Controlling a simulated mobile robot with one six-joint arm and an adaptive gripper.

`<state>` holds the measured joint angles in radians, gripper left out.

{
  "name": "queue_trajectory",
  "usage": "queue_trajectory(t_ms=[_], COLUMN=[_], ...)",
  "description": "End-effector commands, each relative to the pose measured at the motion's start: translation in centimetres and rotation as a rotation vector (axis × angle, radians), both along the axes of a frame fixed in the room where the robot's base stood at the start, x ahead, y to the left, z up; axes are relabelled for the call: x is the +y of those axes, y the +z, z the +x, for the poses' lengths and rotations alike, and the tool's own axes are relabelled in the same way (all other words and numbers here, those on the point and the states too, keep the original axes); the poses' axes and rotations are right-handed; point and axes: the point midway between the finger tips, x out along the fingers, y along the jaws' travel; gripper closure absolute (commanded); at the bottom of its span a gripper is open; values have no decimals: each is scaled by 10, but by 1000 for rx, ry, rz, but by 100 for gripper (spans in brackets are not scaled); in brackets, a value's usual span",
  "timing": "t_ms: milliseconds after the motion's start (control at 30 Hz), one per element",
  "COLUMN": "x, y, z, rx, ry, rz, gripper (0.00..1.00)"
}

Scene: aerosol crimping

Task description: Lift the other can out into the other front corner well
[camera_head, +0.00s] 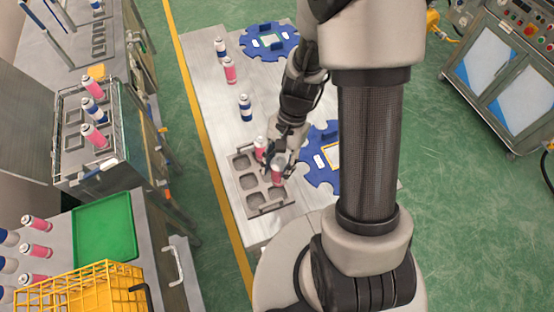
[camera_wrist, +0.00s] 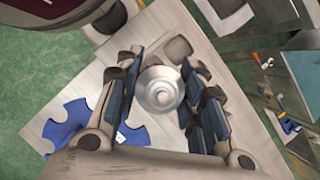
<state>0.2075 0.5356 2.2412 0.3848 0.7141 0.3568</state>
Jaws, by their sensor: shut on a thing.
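A grey tray (camera_head: 262,210) with two rows of square wells lies on the near part of the metal table. My gripper (camera_head: 279,162) reaches down over its right side, shut on a pink can with a pale top (camera_head: 278,176). In the wrist view the round metal top of this can (camera_wrist: 161,88) sits between the two finger pads. Its base is partly hidden, so I cannot tell whether it touches the tray. A second pink can (camera_head: 260,148) stands at the tray's far end, partly behind my gripper. The left-row wells and the near right well look empty.
Blue notched fixtures (camera_head: 318,182) and (camera_head: 270,41) lie right of the tray and at the far end. A blue-and-white can (camera_head: 245,108) and two more cans stand along the table's left side. A side bench holds a green tray (camera_head: 104,230) and a yellow basket (camera_head: 85,290).

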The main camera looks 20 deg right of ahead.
Motion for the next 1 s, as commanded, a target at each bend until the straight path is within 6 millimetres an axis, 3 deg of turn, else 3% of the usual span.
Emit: queue_trajectory(t_ms=[1000], x=[0], y=[-104], z=[0], rx=[1], ry=[2], rz=[1], gripper=[87])
